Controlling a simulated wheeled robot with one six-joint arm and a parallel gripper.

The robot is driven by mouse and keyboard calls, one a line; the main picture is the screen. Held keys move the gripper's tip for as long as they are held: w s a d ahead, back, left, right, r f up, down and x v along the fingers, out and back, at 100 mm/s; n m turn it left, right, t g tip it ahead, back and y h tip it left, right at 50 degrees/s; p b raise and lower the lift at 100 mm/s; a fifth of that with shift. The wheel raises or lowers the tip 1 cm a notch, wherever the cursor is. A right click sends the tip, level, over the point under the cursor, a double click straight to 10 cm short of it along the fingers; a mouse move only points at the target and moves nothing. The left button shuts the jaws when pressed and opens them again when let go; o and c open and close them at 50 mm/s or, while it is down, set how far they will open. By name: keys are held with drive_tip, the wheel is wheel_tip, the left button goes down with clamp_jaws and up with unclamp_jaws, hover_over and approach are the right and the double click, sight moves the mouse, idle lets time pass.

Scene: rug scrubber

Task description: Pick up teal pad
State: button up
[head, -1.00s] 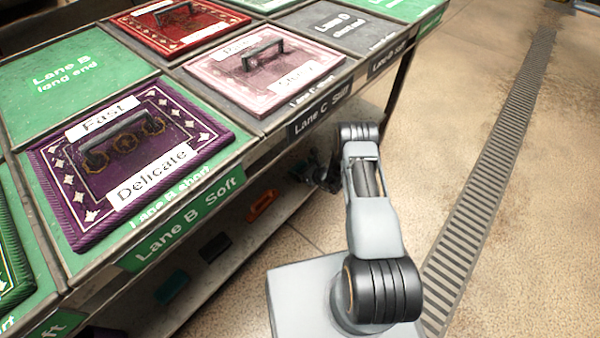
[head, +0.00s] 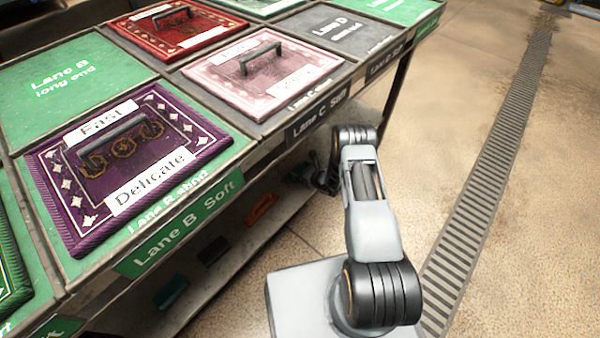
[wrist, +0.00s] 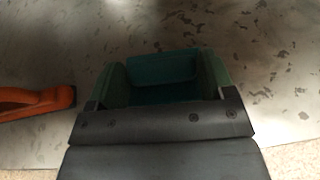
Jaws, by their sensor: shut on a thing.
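The teal pad (wrist: 165,67) is a dark teal block in the wrist view, between the two green fingers of my gripper (wrist: 163,78). The fingers are shut on its sides. In the head view my gripper (head: 322,181) is low beside the table's long side, at the lower shelf, partly hidden by my arm. The held pad cannot be made out clearly there. The grey speckled shelf surface shows behind the pad in the wrist view; I cannot tell whether the pad still touches it.
An orange tool (wrist: 38,102) lies left of my gripper on the lower shelf; it shows in the head view (head: 261,208). A dark block (head: 214,249) and another teal block (head: 171,291) lie nearer. The table top above holds handled rug samples. Floor to the right is clear.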

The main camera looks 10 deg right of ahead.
sight(301, 165)
drive_tip(key=shift+r, duration=0.45)
wheel_tip(301, 165, up, 2)
drive_tip(key=shift+r+p, duration=0.25)
drive_tip(key=shift+p, duration=0.5)
drive_tip(key=s+d+r+p, duration=0.2)
drive_tip(key=d+r, duration=0.2)
drive_tip(key=d, duration=0.2)
drive_tip(key=s+d+r+p, duration=0.2)
drive_tip(key=d+r, duration=0.3)
drive_tip(key=d, duration=0.2)
drive_tip(key=shift+d+r, duration=0.25)
drive_tip(key=shift+r, duration=0.05)
